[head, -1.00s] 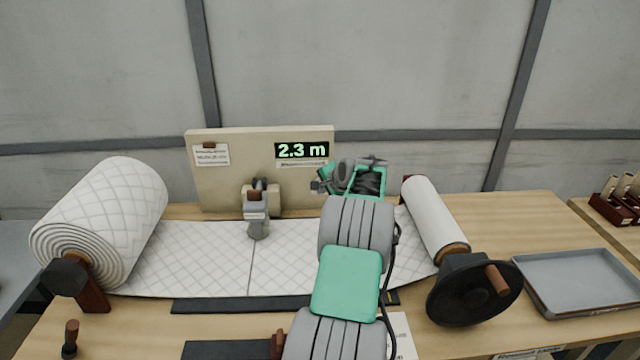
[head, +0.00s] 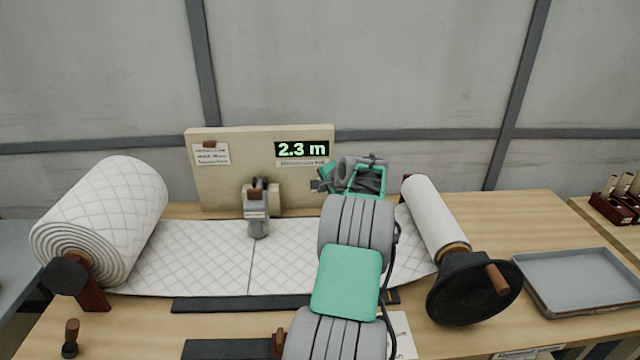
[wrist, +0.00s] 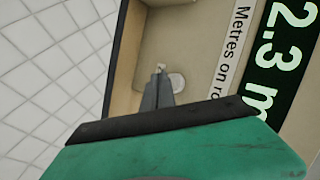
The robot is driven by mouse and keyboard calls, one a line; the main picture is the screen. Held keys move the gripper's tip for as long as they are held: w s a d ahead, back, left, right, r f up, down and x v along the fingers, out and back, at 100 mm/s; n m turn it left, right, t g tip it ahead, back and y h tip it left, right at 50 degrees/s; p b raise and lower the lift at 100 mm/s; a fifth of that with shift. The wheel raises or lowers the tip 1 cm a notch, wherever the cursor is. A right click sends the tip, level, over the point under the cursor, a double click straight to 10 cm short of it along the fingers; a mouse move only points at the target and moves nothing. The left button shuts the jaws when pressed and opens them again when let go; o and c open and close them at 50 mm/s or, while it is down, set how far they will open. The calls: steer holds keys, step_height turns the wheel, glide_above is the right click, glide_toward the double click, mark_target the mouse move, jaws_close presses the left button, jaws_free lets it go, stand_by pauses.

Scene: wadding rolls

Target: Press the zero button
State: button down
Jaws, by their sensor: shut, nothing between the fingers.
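The beige gauge board (head: 230,180) stands behind the wadding strip, with a lit display (head: 302,149) reading 2.3 m. In the wrist view the display (wrist: 285,65) is at the right. A pale round disc (wrist: 177,82), which looks like the zero button, sits on the board face below the label. My gripper (wrist: 160,70) is shut and empty, its narrow tips in front of the board just left of the disc in the picture. I cannot tell whether they touch it. In the head view my gripper (head: 317,186) is at the board's lower right, and the button is hidden.
A large quilted roll (head: 105,215) is at left, feeding a white strip (head: 190,255) across the table to a thinner roll (head: 433,215) with a black crank wheel (head: 472,290). A grey counter device (head: 257,210) stands over the strip. A grey tray (head: 575,280) lies at right.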

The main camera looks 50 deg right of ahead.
steer(key=shift+w, duration=0.1)
stand_by(0.7)
steer(key=shift+w+d+p, duration=0.2)
steer(key=shift+d+p, duration=0.1)
steer(key=shift+w+d+p, duration=0.3)
steer(key=shift+d+p, duration=0.05)
steer(key=shift+d, duration=0.05)
stand_by(0.7)
stand_by(0.3)
steer(key=shift+s+a+b, duration=0.4)
steer(key=shift+s+a, duration=0.2)
steer(key=shift+a, duration=0.1)
steer(key=s+a, duration=0.1)
steer(key=a, duration=0.1)
steer(key=s+a+b, duration=0.1)
steer(key=s, duration=0.1)
steer(key=shift+s+a, duration=0.2)
steer(key=shift+a, duration=0.2)
